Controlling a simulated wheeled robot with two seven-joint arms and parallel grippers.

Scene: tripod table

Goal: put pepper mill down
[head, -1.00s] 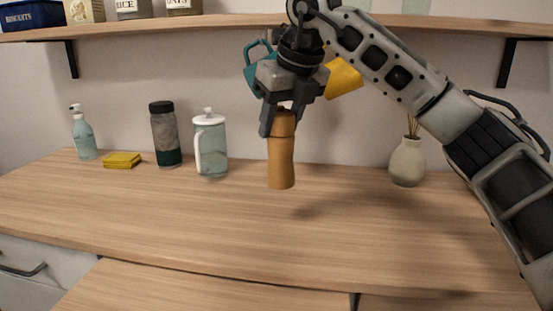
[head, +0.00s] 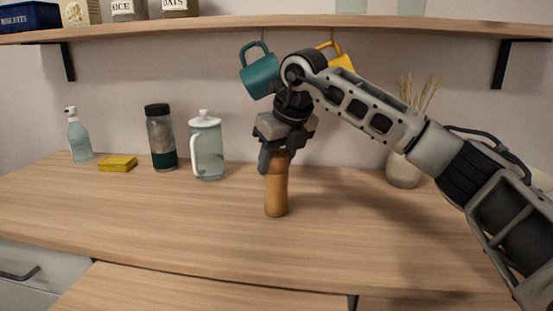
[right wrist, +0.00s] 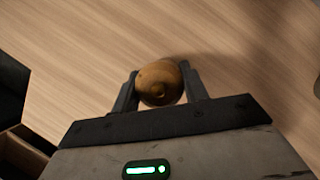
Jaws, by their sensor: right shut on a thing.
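The pepper mill (head: 276,192) is a tan wooden, waisted cylinder. It is upright at the middle of the wooden counter (head: 160,220), its base at or just above the surface; I cannot tell if it touches. My right gripper (head: 273,160) is shut on its top from above. In the right wrist view the mill's round knob (right wrist: 160,83) shows between the two fingers (right wrist: 160,90), with the wood below it. My left gripper is not in view.
A glass jug (head: 207,150), a dark-lidded bottle (head: 161,138), a yellow sponge (head: 118,163) and a soap dispenser (head: 78,137) stand at the back left. A vase (head: 403,171) stands back right. Teal (head: 260,76) and yellow (head: 342,62) mugs hang above. Counter around the mill is clear.

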